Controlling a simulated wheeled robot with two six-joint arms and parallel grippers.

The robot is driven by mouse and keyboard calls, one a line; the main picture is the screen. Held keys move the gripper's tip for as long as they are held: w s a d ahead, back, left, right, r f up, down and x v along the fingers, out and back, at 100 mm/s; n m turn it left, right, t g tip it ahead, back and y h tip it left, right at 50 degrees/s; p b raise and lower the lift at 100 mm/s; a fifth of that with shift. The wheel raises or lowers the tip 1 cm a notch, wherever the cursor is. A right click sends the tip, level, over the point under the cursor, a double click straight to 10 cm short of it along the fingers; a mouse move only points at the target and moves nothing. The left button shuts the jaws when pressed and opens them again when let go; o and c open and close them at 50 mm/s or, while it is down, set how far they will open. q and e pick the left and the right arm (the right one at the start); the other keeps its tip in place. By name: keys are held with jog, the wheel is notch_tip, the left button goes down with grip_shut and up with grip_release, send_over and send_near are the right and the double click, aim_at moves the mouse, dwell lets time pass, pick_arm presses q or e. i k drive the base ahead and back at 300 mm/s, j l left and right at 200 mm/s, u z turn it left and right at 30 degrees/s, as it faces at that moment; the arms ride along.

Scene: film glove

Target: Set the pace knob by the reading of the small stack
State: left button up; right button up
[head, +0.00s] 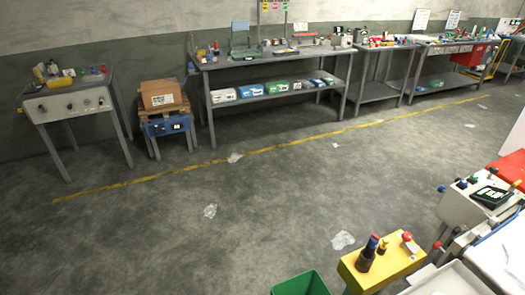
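A brown cardboard box (160,95) sits on a wooden pallet on a blue stand (168,126) at the left. The stand's front has a small dark display with pale marks, too small to read. To its left, a grey bench has a pale front panel (70,105) with several dark round knobs. I cannot tell which knob is the pace knob, or its setting. At the right, a white console (465,203) carries a dark screen (491,196) with unreadable pale marks and coloured knobs. Neither of my grippers is in view.
A long grey bench (265,58) with bins on its lower shelf stands along the wall, with more benches to its right. A yellow line (270,149) crosses the floor. A yellow box (380,268) and green bin (300,284) are in front. The middle floor is mostly clear.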

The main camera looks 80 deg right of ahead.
aim_at(441, 189)
jog(key=z, duration=4)
jog(key=u, duration=0.75)
jog(key=j+u, duration=0.3)
jog(key=u, duration=0.3)
jog(key=i+j+u, duration=0.3)
jog(key=i+j, duration=0.3)
jog(key=j, duration=0.2)
jog(key=i+j+u, duration=0.25)
jog(key=i+j, duration=0.45)
jog(key=i, duration=0.4)
jog(key=i+j, duration=0.1)
jog(key=i, duration=0.35)
jog(key=i+z, duration=0.5)
jog(key=z, duration=0.2)
jog(key=i+z, duration=0.35)
jog(key=k+j, duration=0.05)
jog(key=k, duration=0.1)
